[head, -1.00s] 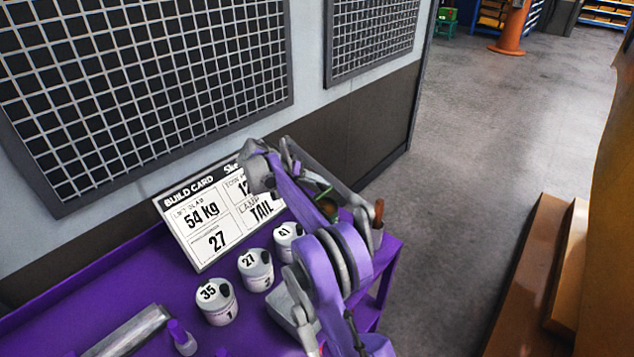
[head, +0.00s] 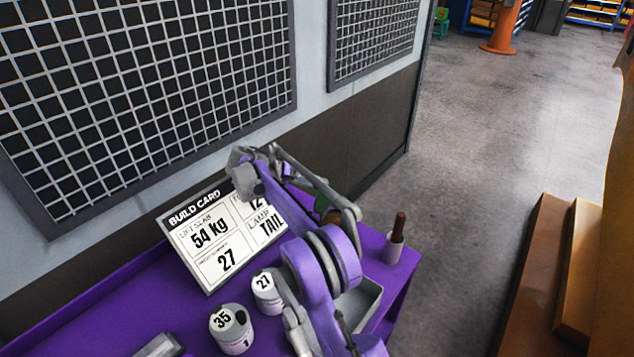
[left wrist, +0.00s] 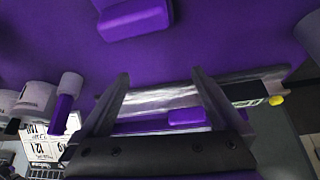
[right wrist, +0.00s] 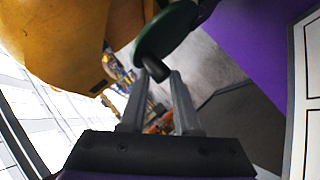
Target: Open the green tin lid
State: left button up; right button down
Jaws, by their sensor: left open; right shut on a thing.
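The green lid (right wrist: 168,32) shows in the right wrist view as a tilted disc with a dark knob (right wrist: 154,68). My right gripper (right wrist: 157,74) is shut on that knob. In the head view only a small patch of green (head: 322,204) shows behind my right arm, and that arm hides most of the area. I cannot make out the green tin itself in any view. My left gripper (left wrist: 160,77) is open and empty in the left wrist view, its fingers in front of a grey metal bar (left wrist: 165,97).
A mesh-panelled wall (head: 130,90) stands behind.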

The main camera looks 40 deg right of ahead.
jog(key=shift+w+a+f, duration=0.1)
jog(key=shift+a+f, duration=0.15)
jog(key=shift+f, duration=0.2)
jog(key=shift+w+a+f, duration=0.1)
jog(key=shift+a+f, duration=0.1)
jog(key=shift+f, duration=0.25)
jog(key=c, duration=0.7)
grip_release()
jog(key=shift+d+f, duration=0.15)
jog(key=shift+r, duration=0.2)
jog(key=v, duration=1)
jog(key=shift+w+r+p, duration=0.25)
jog(key=shift+r+p, duration=0.15)
jog(key=shift+p, duration=0.05)
